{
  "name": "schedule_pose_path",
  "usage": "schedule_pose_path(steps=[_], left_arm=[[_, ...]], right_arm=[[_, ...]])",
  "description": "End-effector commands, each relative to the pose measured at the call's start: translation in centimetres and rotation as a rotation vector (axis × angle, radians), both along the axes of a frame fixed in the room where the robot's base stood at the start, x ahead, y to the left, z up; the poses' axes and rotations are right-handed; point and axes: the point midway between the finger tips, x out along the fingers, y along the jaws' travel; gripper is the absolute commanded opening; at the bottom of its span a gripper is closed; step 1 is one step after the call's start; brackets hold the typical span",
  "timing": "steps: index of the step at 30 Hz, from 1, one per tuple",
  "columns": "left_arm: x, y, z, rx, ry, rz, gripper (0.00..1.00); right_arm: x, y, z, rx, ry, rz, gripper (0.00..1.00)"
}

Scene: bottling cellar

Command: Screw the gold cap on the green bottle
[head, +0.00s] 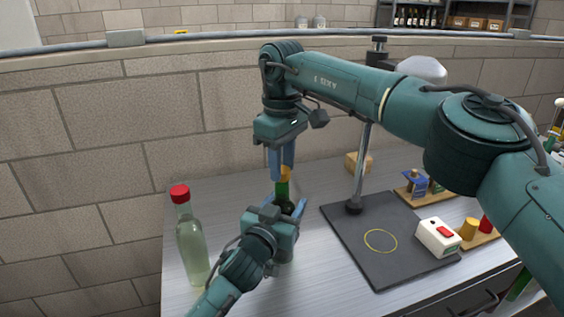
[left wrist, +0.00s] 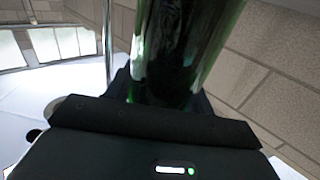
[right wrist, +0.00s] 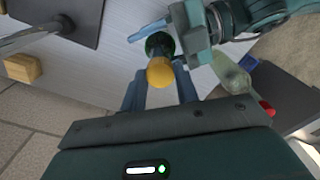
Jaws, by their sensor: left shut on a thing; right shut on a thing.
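The green bottle (head: 283,190) stands upright on the table, its lower part hidden behind my left gripper (head: 287,208). My left gripper is shut on the bottle, whose dark green glass fills the middle of the left wrist view (left wrist: 182,50). The gold cap (head: 285,172) sits at the top of the bottle's neck; in the right wrist view (right wrist: 160,72) it is in line with the bottle's mouth. My right gripper (head: 282,168) points down from above and is shut on the cap. I cannot tell how far the cap is threaded on.
A pale bottle with a red cap (head: 191,240) stands left of my left gripper. To the right are a dark stand plate (head: 365,255) with a pole, a white box (head: 437,237) with a red button, wooden racks, and a wooden block (head: 354,161). A brick wall closes the back.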

Motion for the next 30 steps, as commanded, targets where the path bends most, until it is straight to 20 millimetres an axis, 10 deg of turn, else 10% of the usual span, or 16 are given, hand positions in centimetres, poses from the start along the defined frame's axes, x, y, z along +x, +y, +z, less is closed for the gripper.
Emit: schedule_pose_path(steps=[4, 5, 12, 30], left_arm=[[0.0, 0.0, -0.1, 0.001, 0.002, 0.001, 0.00], [0.0, 0.0, -0.1, 0.001, 0.002, 0.001, 0.00], [0.0, 0.0, -0.1, 0.001, 0.002, 0.001, 0.00], [0.0, 0.0, -0.1, 0.002, 0.001, 0.001, 0.00]], right_arm=[[0.0, 0.0, 0.1, 0.001, -0.001, 0.002, 0.10], [0.0, 0.0, 0.1, 0.001, -0.001, 0.002, 0.33], [0.0, 0.0, 0.1, 0.001, -0.001, 0.003, 0.52], [0.0, 0.1, 4.2, 0.001, -0.001, 0.004, 0.52]])
